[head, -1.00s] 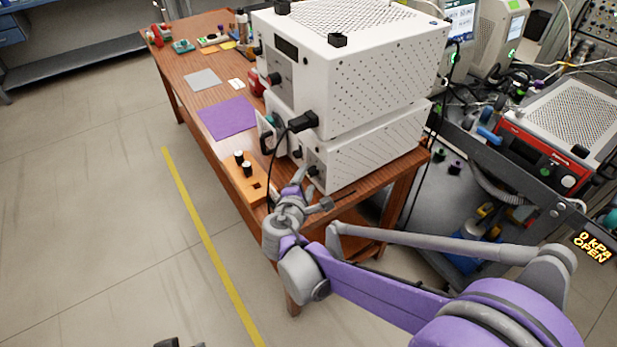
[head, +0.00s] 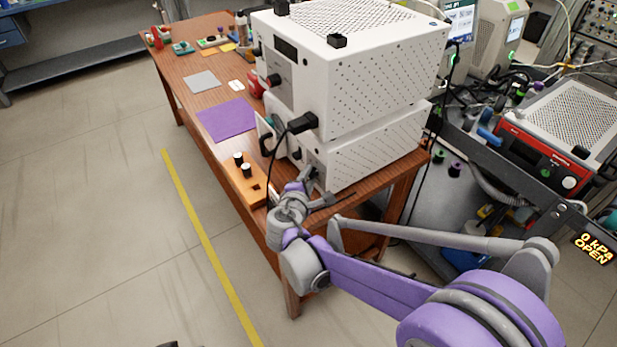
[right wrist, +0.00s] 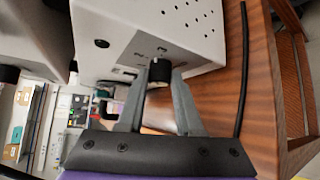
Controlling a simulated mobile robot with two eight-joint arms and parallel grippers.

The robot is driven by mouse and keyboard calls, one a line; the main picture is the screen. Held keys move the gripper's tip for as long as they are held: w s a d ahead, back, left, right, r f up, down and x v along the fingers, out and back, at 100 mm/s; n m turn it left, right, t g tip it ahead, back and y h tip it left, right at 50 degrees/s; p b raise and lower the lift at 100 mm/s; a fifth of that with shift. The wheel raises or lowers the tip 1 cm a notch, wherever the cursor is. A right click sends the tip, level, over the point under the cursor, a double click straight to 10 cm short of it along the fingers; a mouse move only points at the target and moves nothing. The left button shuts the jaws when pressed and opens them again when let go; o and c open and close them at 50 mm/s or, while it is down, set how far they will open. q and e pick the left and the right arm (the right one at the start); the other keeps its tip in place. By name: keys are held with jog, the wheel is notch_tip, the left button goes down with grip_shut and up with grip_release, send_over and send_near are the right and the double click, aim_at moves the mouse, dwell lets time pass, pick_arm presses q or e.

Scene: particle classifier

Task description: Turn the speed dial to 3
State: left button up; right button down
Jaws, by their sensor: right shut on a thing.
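The speed dial (right wrist: 160,71) is a black knob with a small white mark on the front of the lower white unit (head: 372,150). In the head view my right gripper (head: 309,183) is at the lower unit's front corner and hides the dial. A dark sliver (head: 167,344) at the bottom edge may be my left gripper; its jaws cannot be made out.
A larger white unit (head: 375,75) is stacked on top. A black cable (head: 271,165) hangs in front of the units. An orange block with black-topped pegs (head: 240,183) stands close on the wooden table (head: 178,90). A cart with a red-fronted device (head: 540,165) is at right.

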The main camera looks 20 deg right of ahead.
jog(key=shift+f+m+t+h+b, duration=0.35)
jog(key=shift+m+t, duration=0.35)
jog(key=shift+t, duration=0.3)
jog(key=shift+m+t+b, duration=0.45)
jog(key=shift+m+t, duration=0.35)
jog(key=c, duration=0.6)
grip_release()
jog(key=shift+s, duration=0.15)
jog(key=v, duration=1)
jog(key=shift+s+a+p, duration=0.2)
jog(key=shift+s+p, duration=0.05)
jog(key=shift+p, duration=0.05)
